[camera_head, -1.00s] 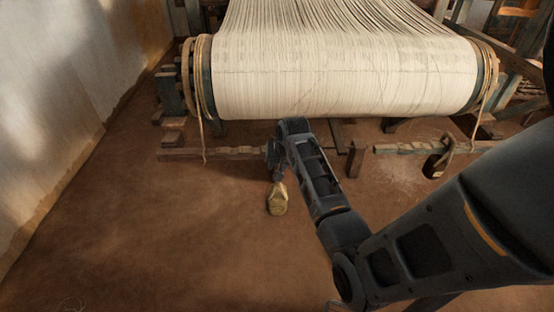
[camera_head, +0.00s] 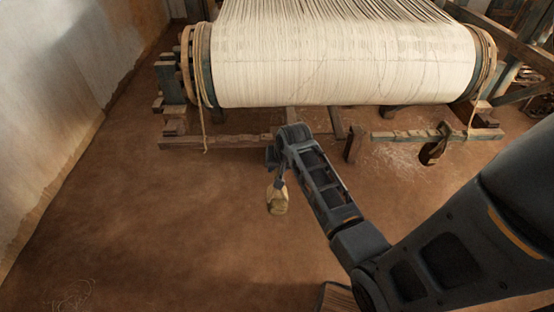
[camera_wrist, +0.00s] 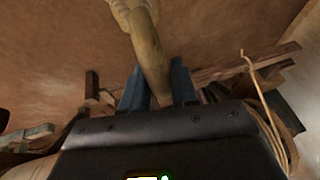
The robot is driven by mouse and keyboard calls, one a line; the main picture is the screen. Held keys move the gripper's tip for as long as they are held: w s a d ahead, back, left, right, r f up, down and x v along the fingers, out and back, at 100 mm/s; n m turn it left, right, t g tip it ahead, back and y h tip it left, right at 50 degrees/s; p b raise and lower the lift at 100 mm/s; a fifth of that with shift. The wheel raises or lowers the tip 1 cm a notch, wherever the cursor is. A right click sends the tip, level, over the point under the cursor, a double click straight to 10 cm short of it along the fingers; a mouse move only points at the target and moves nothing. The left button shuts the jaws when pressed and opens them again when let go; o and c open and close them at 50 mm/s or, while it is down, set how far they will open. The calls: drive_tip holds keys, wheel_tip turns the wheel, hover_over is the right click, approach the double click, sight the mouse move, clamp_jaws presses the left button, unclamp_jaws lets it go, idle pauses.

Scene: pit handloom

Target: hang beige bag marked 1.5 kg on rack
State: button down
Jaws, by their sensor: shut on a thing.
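The beige bag (camera_head: 277,200) hangs below my gripper (camera_head: 279,179) in the head view, held off the floor as far as I can tell. No weight mark can be read on it. In the wrist view the bag's narrow neck (camera_wrist: 146,45) runs down between the two blue fingers of my gripper (camera_wrist: 158,82), which is shut on it. The rack is probably the low wooden rail (camera_head: 222,141) in front of the loom, which has a gap in its middle. A dark bag (camera_head: 433,151) hangs on the rail's right part.
The loom's large roller of white warp threads (camera_head: 340,65) stands behind the rail. A loose cord (camera_head: 204,130) dangles at its left end. A short wooden post (camera_head: 354,144) stands near the gap. A pale wall (camera_head: 60,100) is at left. The brown floor (camera_head: 150,230) is mostly clear.

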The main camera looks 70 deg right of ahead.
drive_tip(key=shift+s+a+r+p, duration=0.15)
drive_tip(key=shift+s+a+p, duration=0.15)
drive_tip(key=shift+a+p, duration=0.35)
drive_tip(key=shift+s+a+r+p, duration=0.15)
drive_tip(key=shift+s+a+p, duration=0.15)
drive_tip(key=shift+a, duration=0.55)
drive_tip(key=shift+s+a+r+p, duration=0.15)
drive_tip(key=shift+s+a+p, duration=0.1)
drive_tip(key=shift+a+p, duration=0.4)
drive_tip(key=shift+a, duration=0.15)
